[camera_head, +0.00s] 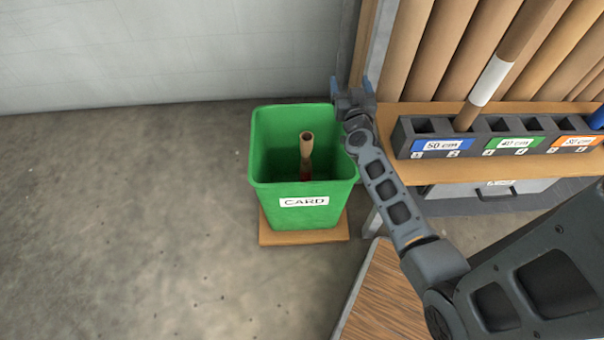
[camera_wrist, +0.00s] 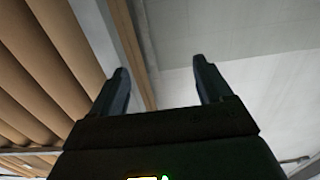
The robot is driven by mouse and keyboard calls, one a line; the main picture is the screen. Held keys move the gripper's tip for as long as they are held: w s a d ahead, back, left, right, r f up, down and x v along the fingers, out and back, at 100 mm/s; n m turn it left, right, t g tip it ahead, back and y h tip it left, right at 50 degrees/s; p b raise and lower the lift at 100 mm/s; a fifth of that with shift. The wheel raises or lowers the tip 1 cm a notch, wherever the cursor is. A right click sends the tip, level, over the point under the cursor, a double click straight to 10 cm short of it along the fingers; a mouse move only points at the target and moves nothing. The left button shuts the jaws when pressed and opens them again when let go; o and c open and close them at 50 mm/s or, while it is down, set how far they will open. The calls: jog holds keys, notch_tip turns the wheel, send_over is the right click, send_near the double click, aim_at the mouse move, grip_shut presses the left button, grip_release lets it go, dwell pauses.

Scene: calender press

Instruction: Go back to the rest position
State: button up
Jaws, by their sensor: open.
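My gripper (camera_head: 351,88) is raised at the right rim of the green bin in the head view, pointing up and away, with nothing between its fingers. The wrist view shows its two fingers (camera_wrist: 160,85) apart and empty, with wall and ceiling-like surfaces beyond. The green bin (camera_head: 304,215), labelled CARD, stands on a small wooden base (camera_head: 285,238). A brown cardboard tube (camera_head: 307,147) with a reddish lower part stands inside the bin. The tube's foot is hard to make out.
A wooden bench (camera_head: 450,172) at the right carries a dark slotted rack (camera_head: 470,147) with labelled sections. A tube with a white band (camera_head: 492,80) leans in it. Large brown rolls (camera_head: 440,45) stand behind. A wooden top (camera_head: 385,300) lies below. The floor at left is clear.

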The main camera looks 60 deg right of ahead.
jog(key=shift+s+d+r, duration=0.2)
jog(key=shift+s, duration=0.1)
dwell(0.4)
